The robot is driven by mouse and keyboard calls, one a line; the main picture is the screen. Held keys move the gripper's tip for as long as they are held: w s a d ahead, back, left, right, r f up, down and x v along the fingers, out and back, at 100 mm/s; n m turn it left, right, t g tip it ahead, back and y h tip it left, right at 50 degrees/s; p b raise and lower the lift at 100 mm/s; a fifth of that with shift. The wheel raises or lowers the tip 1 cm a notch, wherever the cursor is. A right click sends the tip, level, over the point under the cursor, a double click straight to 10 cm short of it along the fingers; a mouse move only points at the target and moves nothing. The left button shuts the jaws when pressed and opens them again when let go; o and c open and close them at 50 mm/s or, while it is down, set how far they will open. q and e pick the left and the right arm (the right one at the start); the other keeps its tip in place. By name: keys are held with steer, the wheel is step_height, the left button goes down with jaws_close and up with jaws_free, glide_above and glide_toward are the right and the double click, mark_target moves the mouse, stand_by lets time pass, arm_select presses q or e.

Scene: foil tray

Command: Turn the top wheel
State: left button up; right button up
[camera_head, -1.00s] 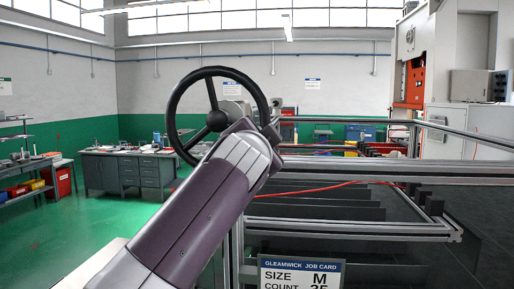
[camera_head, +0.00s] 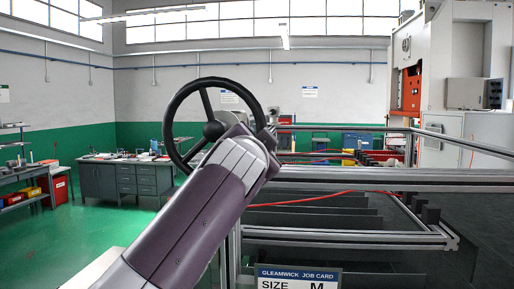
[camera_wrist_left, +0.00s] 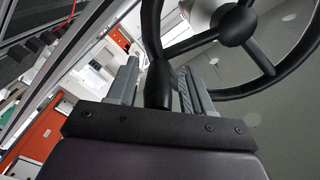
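The top wheel (camera_head: 171,118) is a black three-spoke handwheel, standing upright left of the middle in the head view. Its hub (camera_wrist_left: 237,24) and spokes also show in the left wrist view. My left arm comes up from the lower left and covers the wheel's lower right; its gripper is hidden there behind the wrist. In the left wrist view my left gripper (camera_wrist_left: 158,82) has one finger on each side of a black upright handle part (camera_wrist_left: 158,88) at the rim. Narrow gaps seem to show beside it, so the fingers look open around it. My right gripper is out of view.
A metal frame (camera_head: 350,174) with rails and dark slats stands right of the wheel, with a red cable (camera_head: 310,199) across it. A job card (camera_head: 298,277) hangs at its front. A grey workbench (camera_head: 125,178) stands back left, and green floor (camera_head: 75,232) is free.

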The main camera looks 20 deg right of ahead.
arm_select(q)
steer(key=shift+f, duration=0.1)
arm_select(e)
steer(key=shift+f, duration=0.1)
arm_select(q)
steer(key=b+v, duration=0.2)
steer(key=f+b+v, duration=0.1)
steer(key=b+v, duration=0.1)
steer(key=shift+s, duration=0.25)
steer(key=r+b+v, duration=0.1)
steer(key=b+v, duration=0.2)
steer(key=v, duration=0.5)
steer(key=shift+b, duration=0.3)
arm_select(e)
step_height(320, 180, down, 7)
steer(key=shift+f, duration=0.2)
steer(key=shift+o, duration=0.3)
